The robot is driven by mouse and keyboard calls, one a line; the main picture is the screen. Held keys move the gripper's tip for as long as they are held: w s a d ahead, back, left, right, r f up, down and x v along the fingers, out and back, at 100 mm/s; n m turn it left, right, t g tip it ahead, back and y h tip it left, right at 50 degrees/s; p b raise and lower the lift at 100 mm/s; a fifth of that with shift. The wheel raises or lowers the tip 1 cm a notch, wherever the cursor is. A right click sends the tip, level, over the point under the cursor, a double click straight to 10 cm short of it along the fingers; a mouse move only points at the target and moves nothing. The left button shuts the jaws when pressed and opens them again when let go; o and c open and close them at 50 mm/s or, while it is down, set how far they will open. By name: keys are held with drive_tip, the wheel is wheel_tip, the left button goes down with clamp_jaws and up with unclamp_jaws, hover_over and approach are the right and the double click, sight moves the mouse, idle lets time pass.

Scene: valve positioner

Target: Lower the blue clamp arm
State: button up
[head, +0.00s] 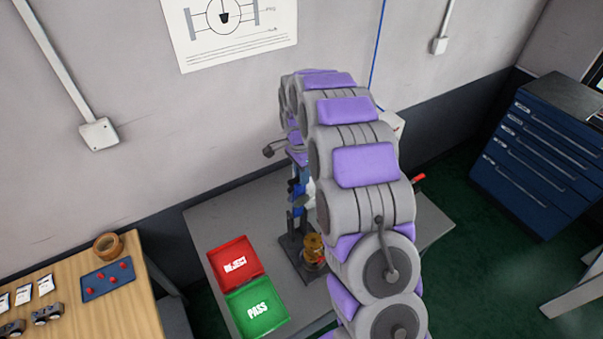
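A blue part (296,188), which looks like the blue clamp arm, stands on a dark fixture (291,243) on the grey table. It is small and partly covered, so its angle cannot be made out. A brass valve body (313,245) sits at the fixture's base, partly behind my arm. My arm rises from the lower right, bends over at the top and comes down on the far side. My gripper (297,162) is at its lower end, just above or against the blue part. Its fingers are too small and covered to show whether they touch or are open.
A red reject tray (236,264) and a green PASS tray (257,306) lie left of the fixture on the grey table (215,222). A wooden bench (105,305) is at the lower left. A blue drawer cabinet (530,165) stands at the right. The wall is close behind.

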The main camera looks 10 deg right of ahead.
clamp_jaws()
drive_tip(key=shift+s+d, duration=0.1)
idle(0.3)
